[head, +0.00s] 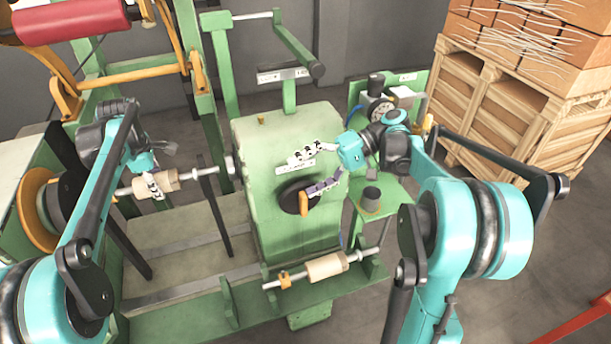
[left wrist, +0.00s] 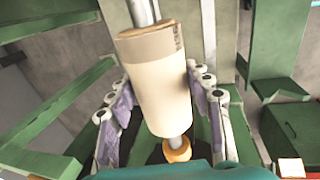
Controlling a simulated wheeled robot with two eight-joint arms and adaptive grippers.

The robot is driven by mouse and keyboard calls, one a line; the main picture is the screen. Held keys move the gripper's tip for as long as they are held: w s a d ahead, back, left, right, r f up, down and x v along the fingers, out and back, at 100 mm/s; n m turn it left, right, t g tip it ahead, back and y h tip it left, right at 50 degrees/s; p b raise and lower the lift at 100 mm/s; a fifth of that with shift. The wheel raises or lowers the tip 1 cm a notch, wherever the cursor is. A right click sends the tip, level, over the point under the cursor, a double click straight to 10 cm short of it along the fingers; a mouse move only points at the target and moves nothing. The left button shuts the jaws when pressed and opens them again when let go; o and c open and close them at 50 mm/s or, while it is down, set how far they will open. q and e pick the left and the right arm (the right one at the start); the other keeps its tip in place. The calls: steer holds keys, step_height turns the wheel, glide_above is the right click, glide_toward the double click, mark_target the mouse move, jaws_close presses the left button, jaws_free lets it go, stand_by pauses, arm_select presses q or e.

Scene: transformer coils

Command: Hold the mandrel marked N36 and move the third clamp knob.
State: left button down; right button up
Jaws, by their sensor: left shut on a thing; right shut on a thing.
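A cream cylindrical mandrel (head: 160,181) sits on a metal shaft at the left; no N36 mark is legible. It also fills the middle of the left wrist view (left wrist: 160,95). My left gripper (head: 155,186) is shut on it, with fingers along both sides in the left wrist view (left wrist: 158,100). A dark round knob (head: 289,196) with an orange grip (head: 303,203) is on the front of the green housing (head: 285,135). My right gripper (head: 318,168) is at this knob, its fingers spread above and beside it; the exact contact is partly hidden.
A second cream mandrel (head: 326,266) lies on a lower shaft in front. A dark cup (head: 371,195) stands on the green side shelf right of the housing. A red roll (head: 70,20) hangs at the upper left.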

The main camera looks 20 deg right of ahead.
steer(key=shift+a+r, duration=0.1)
steer(key=shift+r, duration=0.4)
steer(key=shift+c, duration=1)
steer(key=shift+a+r, duration=0.15)
steer(key=shift+r, duration=0.2)
steer(key=c, duration=0.6)
steer(key=shift+a+r, duration=0.15)
steer(key=shift+r, duration=0.15)
steer(key=shift+d+r, duration=0.2)
steer(key=shift+r, duration=5.55)
